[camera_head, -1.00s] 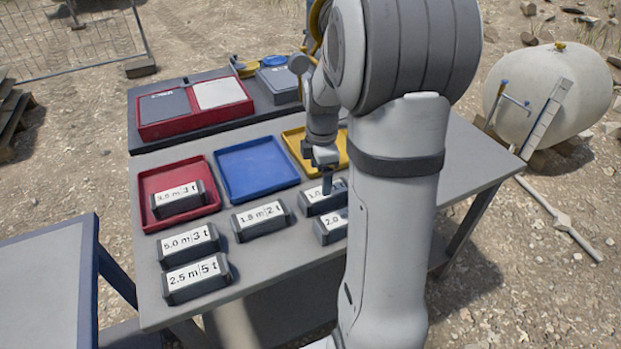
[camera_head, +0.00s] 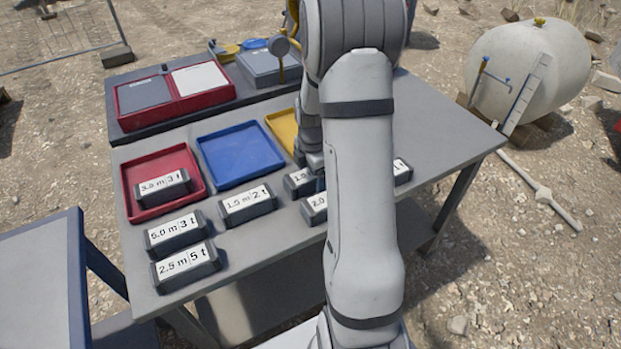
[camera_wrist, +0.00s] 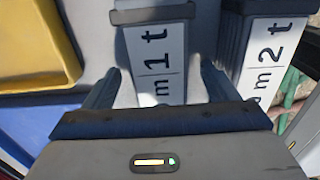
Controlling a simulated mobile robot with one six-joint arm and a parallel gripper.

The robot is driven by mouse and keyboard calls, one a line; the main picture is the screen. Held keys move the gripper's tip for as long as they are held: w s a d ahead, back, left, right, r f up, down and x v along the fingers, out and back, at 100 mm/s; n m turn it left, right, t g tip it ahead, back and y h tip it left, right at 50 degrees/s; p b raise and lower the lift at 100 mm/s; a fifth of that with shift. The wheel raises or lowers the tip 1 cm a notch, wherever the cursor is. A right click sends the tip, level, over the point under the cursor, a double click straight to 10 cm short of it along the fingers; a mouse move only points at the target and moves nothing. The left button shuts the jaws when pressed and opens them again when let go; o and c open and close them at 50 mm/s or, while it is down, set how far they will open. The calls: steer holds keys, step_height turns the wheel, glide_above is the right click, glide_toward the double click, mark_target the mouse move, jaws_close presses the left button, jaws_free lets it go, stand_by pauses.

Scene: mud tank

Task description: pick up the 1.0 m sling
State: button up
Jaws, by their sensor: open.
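The 1.0 m sling is a dark block with a white label (camera_head: 298,183). It lies on the grey table in front of the yellow tray, its right part hidden behind my arm in the head view. In the wrist view a block labelled "m|1 t" (camera_wrist: 157,62), which fits it, lies between the two fingers of my gripper (camera_wrist: 160,78). The fingers are apart, one on each side of the block, with no clear grip on it. In the head view my arm hides the fingertips.
The 2.0 m block (camera_head: 314,208) lies close in front; a "2 t" block (camera_wrist: 268,55) is close beside the right finger. The yellow tray (camera_wrist: 35,45) is at left. The blue tray (camera_head: 240,160), red tray (camera_head: 135,172) and several other labelled blocks share the table.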

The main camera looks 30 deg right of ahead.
steer(key=shift+c, duration=0.6)
steer(key=c, duration=1.2)
